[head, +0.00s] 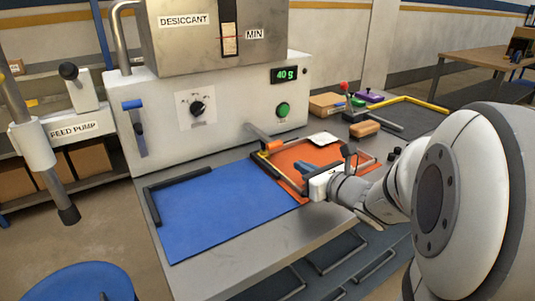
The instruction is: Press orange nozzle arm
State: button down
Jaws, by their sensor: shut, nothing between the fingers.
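The orange nozzle arm (272,146) is a small orange piece at the end of the grey spout on the front of the white machine. It sits above the back left corner of the orange mat (325,153). My gripper (300,166) is in front of it, to its lower right, over the left part of the orange mat. The gripper's fingers are shut and empty, and they look apart from the orange piece. Small size makes the exact gap hard to judge.
The white machine (215,135) has a dial, a green button (283,110) and a display reading 40 g. A blue mat (215,210) lies left of my gripper. A white card-like piece (323,139) and an orange-brown block (365,128) are behind it.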

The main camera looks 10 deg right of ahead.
jog(key=shift+w+d, duration=0.1)
jog(key=shift+d, duration=0.1)
jog(key=shift+w+a, duration=0.1)
jog(key=b+x, duration=0.1)
jog(key=x, duration=0.8)
jog(key=shift+w+a+f, duration=0.1)
jog(key=shift+w, duration=0.25)
